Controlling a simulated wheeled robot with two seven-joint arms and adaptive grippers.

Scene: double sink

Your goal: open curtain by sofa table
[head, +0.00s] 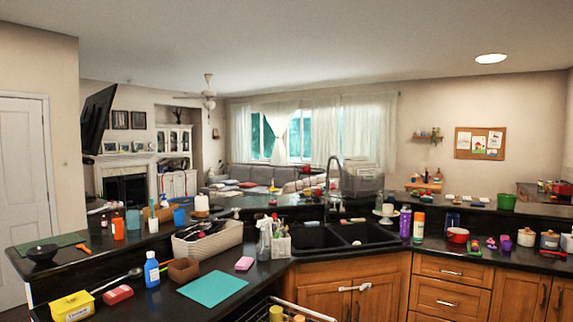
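White curtains (367,127) hang across the window (299,135) on the far wall. The right-hand panels hang down wide, one panel (277,122) near the middle is drawn in at its lower part, and a narrow panel (240,134) hangs at the left. Window glass shows between them. A grey sofa (262,174) stands below the window, partly hidden by the counter. I cannot make out a sofa table clearly. Neither of my grippers is in view.
A dark counter with a double sink (344,235) and wooden cabinets (327,283) fills the foreground, between me and the window. Many items crowd it, including a woven basket (222,238), a spray bottle (264,238) and a red pot (457,235). A white door (24,155) is at the left.

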